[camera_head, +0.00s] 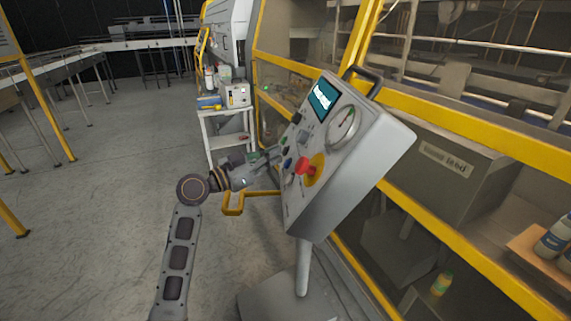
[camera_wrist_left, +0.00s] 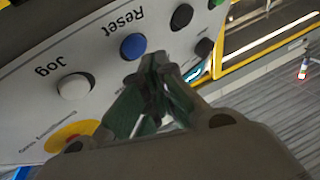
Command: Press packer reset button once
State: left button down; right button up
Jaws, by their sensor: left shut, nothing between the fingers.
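The grey control box (camera_head: 355,150) stands on a post and has a tilted button face. In the left wrist view, the blue button (camera_wrist_left: 133,46) sits beside the printed word Reset (camera_wrist_left: 125,22). My left gripper (camera_head: 277,153) is shut and empty, its fingertips pointing at the button face. In the left wrist view the closed fingertips (camera_wrist_left: 154,66) show just below and right of the blue button, very close to it. I cannot tell whether they touch the panel. The blue button also shows small in the head view (camera_head: 287,163). My right gripper is out of view.
A white Jog button (camera_wrist_left: 74,86) and a black button (camera_wrist_left: 181,17) flank the blue one. A red emergency stop (camera_head: 303,166) on a yellow ring is near my gripper. A yellow-framed machine stands behind the box. Open floor (camera_head: 120,170) lies to the left.

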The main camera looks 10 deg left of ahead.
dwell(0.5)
pick_arm(q)
jog(key=shift+f, duration=0.1)
dwell(0.3)
jog(key=shift+w+d+f+b, duration=0.1)
jog(key=shift+d+b, duration=0.2)
jog(key=shift+b, duration=0.15)
jog(key=shift+w+d+f+b, duration=0.1)
jog(key=shift+d+f+b, duration=0.1)
jog(key=shift+d+b, duration=0.15)
dwell(1.1)
jog(key=shift+a, duration=0.15)
dwell(0.4)
jog(key=shift+s+a+r, duration=0.2)
jog(key=shift+a+r, duration=0.2)
jog(key=shift+a, duration=0.1)
jog(key=shift+a, duration=0.1)
